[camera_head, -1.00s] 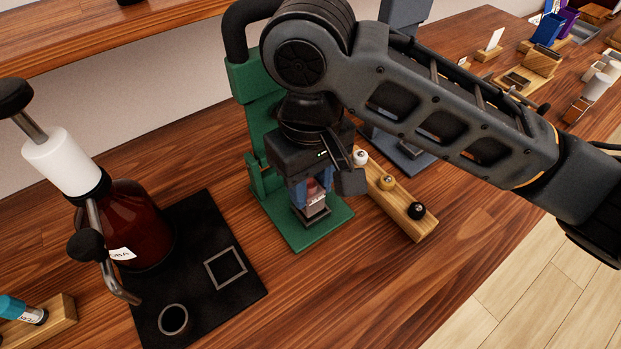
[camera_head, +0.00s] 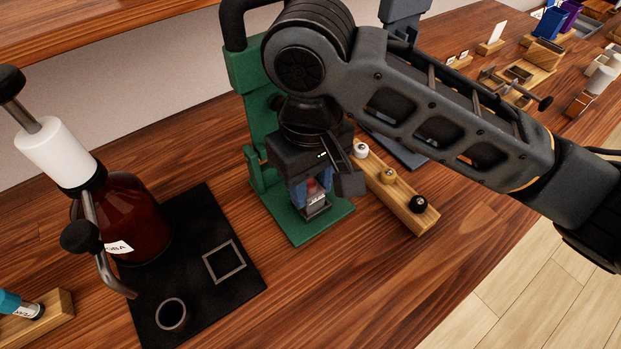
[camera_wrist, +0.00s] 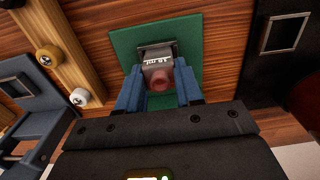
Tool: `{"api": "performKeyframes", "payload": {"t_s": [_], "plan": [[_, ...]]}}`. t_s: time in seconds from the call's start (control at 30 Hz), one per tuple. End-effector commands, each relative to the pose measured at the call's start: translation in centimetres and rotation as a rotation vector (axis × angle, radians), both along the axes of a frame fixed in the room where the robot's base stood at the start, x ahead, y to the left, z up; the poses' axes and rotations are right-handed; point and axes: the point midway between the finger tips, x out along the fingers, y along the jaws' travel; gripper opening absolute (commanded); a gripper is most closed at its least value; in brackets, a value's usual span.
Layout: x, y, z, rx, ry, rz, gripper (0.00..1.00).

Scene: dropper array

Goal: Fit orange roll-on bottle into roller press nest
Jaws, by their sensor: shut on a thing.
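The orange roll-on bottle, small with a reddish top and a pale label, stands between the blue fingers of my gripper (camera_head: 312,190). The bottle (camera_wrist: 160,74) also shows in the wrist view, with my gripper (camera_wrist: 160,92) shut on it from both sides. The roller press (camera_head: 262,90) is green, with a flat green base plate. The nest (camera_wrist: 145,50) is a dark square frame on that plate. The bottle's lower end is at the nest; I cannot tell whether it sits fully down inside. My arm covers the upper part of the press.
A wooden strip (camera_head: 405,205) with white, tan and black roller balls lies right of the press. Bare table lies in front.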

Motion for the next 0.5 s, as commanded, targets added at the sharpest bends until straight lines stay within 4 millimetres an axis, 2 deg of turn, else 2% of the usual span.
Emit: {"api": "performKeyframes", "payload": {"t_s": [0.03, 0.33, 0.5], "plan": [[0.0, 0.0, -0.01, 0.0, 0.0, 0.0, 0.37], [-0.01, 0.01, -0.01, 0.0, 0.0, 0.0, 0.65], [-0.01, 0.0, -0.01, 0.0, 0.0, 0.0, 0.65]]}}
